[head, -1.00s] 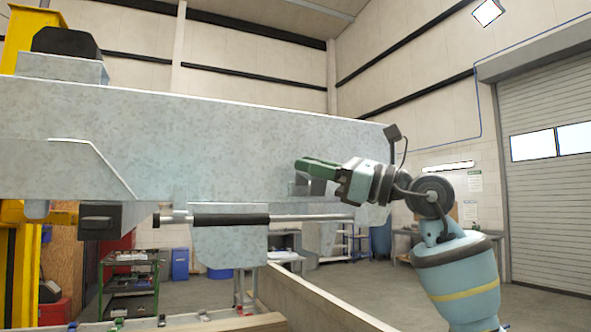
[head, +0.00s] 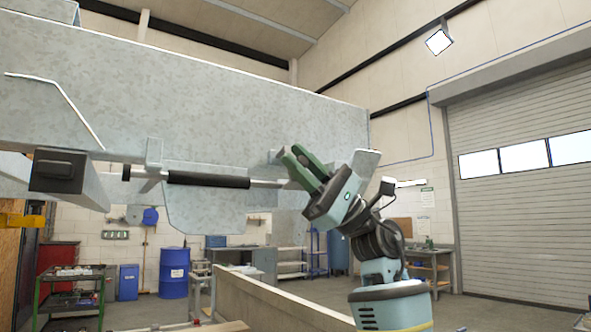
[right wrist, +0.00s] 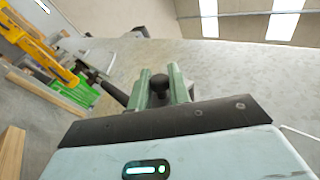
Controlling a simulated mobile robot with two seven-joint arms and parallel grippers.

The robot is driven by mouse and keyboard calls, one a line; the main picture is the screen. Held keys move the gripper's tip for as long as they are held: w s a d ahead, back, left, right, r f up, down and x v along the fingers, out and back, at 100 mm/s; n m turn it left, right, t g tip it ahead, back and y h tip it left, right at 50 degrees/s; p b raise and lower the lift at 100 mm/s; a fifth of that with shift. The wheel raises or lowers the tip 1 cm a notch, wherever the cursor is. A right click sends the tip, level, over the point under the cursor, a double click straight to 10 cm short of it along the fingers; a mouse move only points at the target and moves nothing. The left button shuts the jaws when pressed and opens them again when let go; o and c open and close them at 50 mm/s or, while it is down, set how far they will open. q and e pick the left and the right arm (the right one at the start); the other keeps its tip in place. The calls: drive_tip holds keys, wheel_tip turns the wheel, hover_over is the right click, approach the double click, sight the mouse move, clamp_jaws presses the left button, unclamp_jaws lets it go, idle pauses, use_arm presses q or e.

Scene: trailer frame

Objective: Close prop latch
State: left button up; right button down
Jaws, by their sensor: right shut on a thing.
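A prop rod with a black sleeve (head: 208,180) runs level along the underside of the grey trailer frame (head: 215,100). Its bare right end passes behind my right gripper. My right gripper (head: 291,152) has green fingers that point up and left against the frame's side near its right end. In the right wrist view a dark round knob (right wrist: 159,84) sits between the two green fingers, which are shut on it. It appears to belong to the prop latch; the rest of the latch is mostly hidden by the gripper. My left gripper is not in view.
A dark block (head: 58,171) sits under the frame at left. A wooden board (head: 275,300) stands below. A blue drum (head: 174,272) and a tool cart (head: 70,290) stand on the floor behind. Free space lies right of the frame, towards the roller door (head: 525,190).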

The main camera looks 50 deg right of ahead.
drive_tip(key=shift+w+d+f+n+g+y+b, duration=0.1)
drive_tip(key=shift+f+n+g+y+b, duration=0.25)
drive_tip(key=shift+n+g, duration=0.6)
drive_tip(key=shift+w+a+f+n+g+y, duration=0.15)
drive_tip(key=shift+n+g+y, duration=0.45)
drive_tip(key=shift+n+g, duration=0.35)
drive_tip(key=shift+w+d+f+n+g+y+b, duration=0.2)
drive_tip(key=shift+n+g+y, duration=0.25)
drive_tip(key=shift+n+g, duration=0.5)
drive_tip(key=shift+s+f+n, duration=0.1)
drive_tip(key=shift+s+n, duration=0.05)
drive_tip(key=shift+n, duration=0.3)
drive_tip(key=c, duration=1.6)
unclamp_jaws()
drive_tip(key=shift+d+f, duration=0.1)
drive_tip(key=shift+f, duration=0.15)
drive_tip(key=b+v, duration=0.2)
drive_tip(key=v, duration=0.5)
drive_tip(key=shift+d, duration=0.1)
